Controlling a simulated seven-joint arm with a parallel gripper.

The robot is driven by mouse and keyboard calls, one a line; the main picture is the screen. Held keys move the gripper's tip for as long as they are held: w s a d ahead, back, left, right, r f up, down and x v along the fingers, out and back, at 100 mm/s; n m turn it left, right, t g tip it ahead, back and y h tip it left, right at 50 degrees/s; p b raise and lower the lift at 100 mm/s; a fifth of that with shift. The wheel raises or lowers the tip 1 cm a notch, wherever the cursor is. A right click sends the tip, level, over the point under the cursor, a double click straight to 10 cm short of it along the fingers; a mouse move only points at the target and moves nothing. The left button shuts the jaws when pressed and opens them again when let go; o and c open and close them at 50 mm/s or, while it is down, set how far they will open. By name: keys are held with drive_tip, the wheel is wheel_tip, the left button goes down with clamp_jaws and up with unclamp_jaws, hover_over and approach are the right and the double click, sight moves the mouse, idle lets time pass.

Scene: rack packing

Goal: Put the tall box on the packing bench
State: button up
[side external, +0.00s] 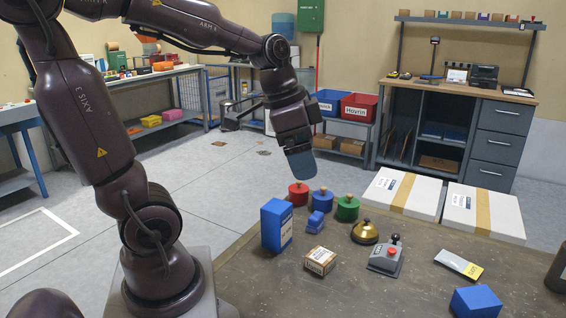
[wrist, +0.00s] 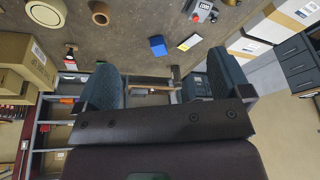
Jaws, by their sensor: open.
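The tall box is a blue upright box (side external: 277,226) with a white label on its side, standing at the left part of the brown worktop (side external: 330,290) in the side view. It is not visible in the wrist view. My gripper (side external: 303,168) is in the air above and behind the worktop, up and to the right of the tall box and clear of it. In the wrist view the two grey-blue finger pads of my gripper (wrist: 152,88) stand wide apart with nothing held. Which surface is the packing bench I cannot tell for sure.
A bell (side external: 365,232) and button box (side external: 386,257) stand further right. A drawer workbench (side external: 460,90) stands behind.

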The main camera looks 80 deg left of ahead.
drive_tip(key=s+d+r+n+t, duration=0.1)
drive_tip(key=s+d+n+t, duration=0.1)
drive_tip(key=s+d, duration=0.3)
drive_tip(key=shift+d+r+n+y, duration=0.3)
drive_tip(key=shift+d+n, duration=0.3)
drive_tip(key=shift+d, duration=0.4)
